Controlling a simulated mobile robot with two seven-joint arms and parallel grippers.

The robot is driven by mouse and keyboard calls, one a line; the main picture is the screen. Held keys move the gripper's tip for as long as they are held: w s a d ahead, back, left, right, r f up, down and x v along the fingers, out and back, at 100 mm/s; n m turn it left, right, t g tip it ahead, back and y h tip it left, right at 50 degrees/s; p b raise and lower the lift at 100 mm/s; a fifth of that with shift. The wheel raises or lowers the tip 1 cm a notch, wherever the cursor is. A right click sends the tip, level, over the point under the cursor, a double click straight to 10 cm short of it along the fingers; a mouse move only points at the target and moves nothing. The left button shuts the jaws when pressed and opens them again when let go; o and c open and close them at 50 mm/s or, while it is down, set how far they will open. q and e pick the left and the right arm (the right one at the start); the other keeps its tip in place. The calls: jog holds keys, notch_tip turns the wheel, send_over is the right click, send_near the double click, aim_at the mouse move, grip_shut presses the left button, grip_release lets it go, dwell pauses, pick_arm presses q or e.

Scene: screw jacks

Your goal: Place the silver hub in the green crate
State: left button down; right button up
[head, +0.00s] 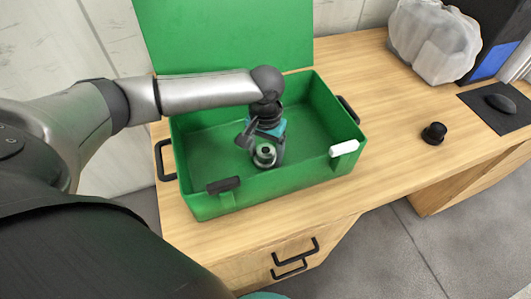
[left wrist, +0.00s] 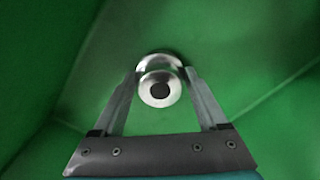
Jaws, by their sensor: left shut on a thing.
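The silver hub (head: 264,154) is a small round metal part with a dark centre hole. My left gripper (head: 258,146) is shut on it, inside the open green crate (head: 205,161). In the left wrist view the hub (left wrist: 159,86) sits between the two fingertips of my left gripper (left wrist: 160,84), with green crate surfaces all around. I cannot tell whether the hub touches the crate floor. The crate's lid (head: 230,35) stands open at the back. My right gripper is not in view.
The crate stands on a wooden table (head: 400,110). A black knob-like part (head: 434,132) lies to the right. A clear plastic bag (head: 434,42), a black-and-blue box (head: 492,45) and a mouse (head: 501,103) on a dark mat are further right. The table between crate and knob is clear.

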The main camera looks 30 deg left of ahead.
aim_at(266, 150)
pick_arm(q)
jog(key=shift+r, duration=0.1)
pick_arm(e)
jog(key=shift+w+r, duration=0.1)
pick_arm(q)
jog(key=shift+c, duration=1.8)
grip_release()
jog(key=shift+f, duration=0.2)
jog(key=o, duration=0.4)
jog(key=shift+c, duration=0.2)
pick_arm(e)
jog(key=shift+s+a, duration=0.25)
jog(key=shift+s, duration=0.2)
pick_arm(q)
jog(key=shift+r, duration=0.15)
notch_tip(266, 150, up, 12)
jog(key=p, duration=0.4)
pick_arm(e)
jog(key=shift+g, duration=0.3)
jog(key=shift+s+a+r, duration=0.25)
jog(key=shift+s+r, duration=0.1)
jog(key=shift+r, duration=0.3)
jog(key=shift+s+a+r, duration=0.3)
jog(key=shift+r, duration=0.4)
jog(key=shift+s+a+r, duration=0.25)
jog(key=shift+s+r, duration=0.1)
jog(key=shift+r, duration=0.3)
